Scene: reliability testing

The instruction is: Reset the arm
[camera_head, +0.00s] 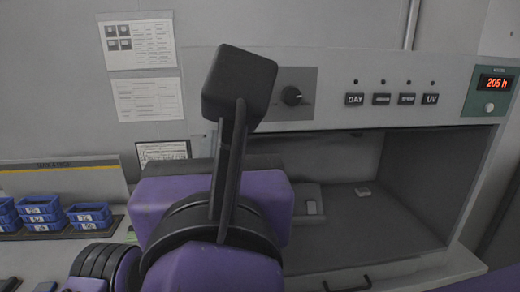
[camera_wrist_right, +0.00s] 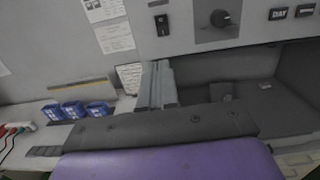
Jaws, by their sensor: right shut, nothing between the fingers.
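My right arm (camera_head: 215,215), purple with black rings, stands raised in front of the cabinet in the head view. A black box (camera_head: 240,85) on two dark rods sticks up from its wrist and hides part of the wall and control panel. In the right wrist view my right gripper (camera_wrist_right: 162,84) shows two grey fingers close together, with nothing between them, in front of the cabinet's left edge. The fingers are hidden behind the wrist in the head view. Purple and black arm parts (camera_head: 105,265) show at the lower left. My left gripper is not in view.
An open cabinet (camera_head: 410,255) stands at the right, its panel holding a knob (camera_head: 291,96), several buttons (camera_head: 381,99) and a red "205 h" display (camera_head: 495,82). A small light block (camera_head: 362,191) lies inside. Blue bins (camera_head: 90,215) stand on the bench at left.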

